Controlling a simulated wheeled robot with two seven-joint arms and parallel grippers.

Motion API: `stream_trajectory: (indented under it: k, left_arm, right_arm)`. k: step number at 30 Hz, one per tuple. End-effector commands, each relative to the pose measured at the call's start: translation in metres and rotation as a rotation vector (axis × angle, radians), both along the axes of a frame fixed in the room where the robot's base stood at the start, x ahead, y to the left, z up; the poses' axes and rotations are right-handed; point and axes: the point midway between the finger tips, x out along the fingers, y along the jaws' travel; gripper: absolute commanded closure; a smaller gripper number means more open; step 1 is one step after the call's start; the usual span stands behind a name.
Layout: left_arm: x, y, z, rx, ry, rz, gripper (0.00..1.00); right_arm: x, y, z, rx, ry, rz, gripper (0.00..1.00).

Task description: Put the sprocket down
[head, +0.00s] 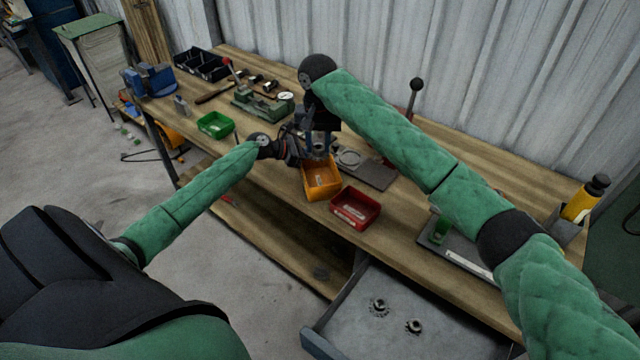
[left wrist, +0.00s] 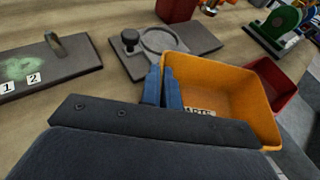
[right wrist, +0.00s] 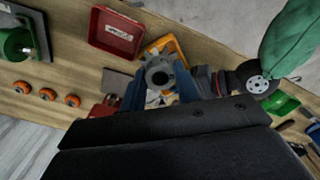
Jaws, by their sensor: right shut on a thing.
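My right gripper (head: 319,143) is shut on a dark toothed sprocket (right wrist: 157,76) and holds it in the air. In the right wrist view the sprocket sits between the two blue fingers, its bore facing the camera. The orange bin (head: 322,180) shows behind and below it. The bin's inside shows in the left wrist view (left wrist: 225,90), with a label on its near wall. My left gripper (left wrist: 162,87) has its fingers close together at the bin's near left corner; I see nothing held. Two more sprockets (head: 379,307) (head: 414,326) lie apart in the open grey drawer (head: 350,325).
A red bin (head: 355,208) stands right of the orange bin, and a green bin (head: 215,125) farther left. A grey fixture plate with a ring (left wrist: 195,50) lies behind the orange bin. A yellow bottle (head: 583,202) stands at the bench's right end.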

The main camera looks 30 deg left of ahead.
Motion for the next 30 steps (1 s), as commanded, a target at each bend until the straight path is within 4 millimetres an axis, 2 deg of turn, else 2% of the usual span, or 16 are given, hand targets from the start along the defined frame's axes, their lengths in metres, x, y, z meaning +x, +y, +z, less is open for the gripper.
stream_trajectory:
  k: [3,8,12,18,26,30]
  left_arm:
    - [0.0,0.0,0.0,0.0,0.0,0.0,1.0]
    - [0.0,0.0,0.0,0.0,0.0,0.0,1.0]
    - [0.0,0.0,0.0,0.0,0.0,0.0,1.0]
    - [0.0,0.0,0.0,0.0,0.0,0.0,1.0]
    - [0.0,0.0,0.0,0.0,0.0,0.0,1.0]
    - [0.0,0.0,0.0,0.0,0.0,0.0,1.0]
  right_arm:
    - [-0.002,0.024,-0.012,-0.001,0.002,0.032,0.96]
    - [0.004,0.044,-0.043,-0.001,0.002,0.072,0.96]
    - [0.025,0.037,-0.072,-0.002,0.002,0.09,0.96]
    - [0.056,0.021,-0.101,0.0,0.0,0.148,0.96]
    - [0.058,0.024,-0.102,0.0,0.0,0.287,0.96]
    - [0.058,0.024,-0.117,0.0,0.002,0.304,0.96]
